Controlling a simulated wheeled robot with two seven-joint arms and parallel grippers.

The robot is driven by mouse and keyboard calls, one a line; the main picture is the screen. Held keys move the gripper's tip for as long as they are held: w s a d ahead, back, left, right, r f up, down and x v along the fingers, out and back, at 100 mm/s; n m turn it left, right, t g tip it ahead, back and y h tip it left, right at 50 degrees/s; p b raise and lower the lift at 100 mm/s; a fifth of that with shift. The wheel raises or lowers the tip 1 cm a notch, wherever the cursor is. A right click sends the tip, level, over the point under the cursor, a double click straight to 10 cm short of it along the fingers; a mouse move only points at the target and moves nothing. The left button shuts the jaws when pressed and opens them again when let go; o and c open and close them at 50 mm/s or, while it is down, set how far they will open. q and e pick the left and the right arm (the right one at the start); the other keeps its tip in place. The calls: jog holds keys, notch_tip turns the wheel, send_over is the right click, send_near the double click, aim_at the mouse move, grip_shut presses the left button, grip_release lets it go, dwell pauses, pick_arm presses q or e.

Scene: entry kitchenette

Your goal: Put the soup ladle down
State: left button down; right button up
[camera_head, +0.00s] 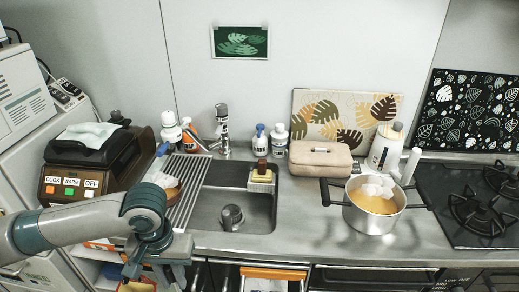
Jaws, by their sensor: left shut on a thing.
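My left gripper (158,272) is at the bottom left, in front of the counter's front edge and left of the sink. It points down and is shut on the soup ladle. The ladle cannot be made out; the gripper and the picture's lower edge hide it. My right gripper is not in view.
The sink (205,219) has a rack (187,188) over its left side and a dark round thing (232,217) inside. A pot (373,222) of soup stands right of it, beside the stove (465,205). Counter between sink and pot is clear. An orange-edged drawer (275,273) is open below.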

pick_arm(q)
jog(key=s+f, duration=0.3)
jog(key=f, duration=0.5)
jog(key=shift+f, duration=0.15)
jog(key=shift+a, duration=0.1)
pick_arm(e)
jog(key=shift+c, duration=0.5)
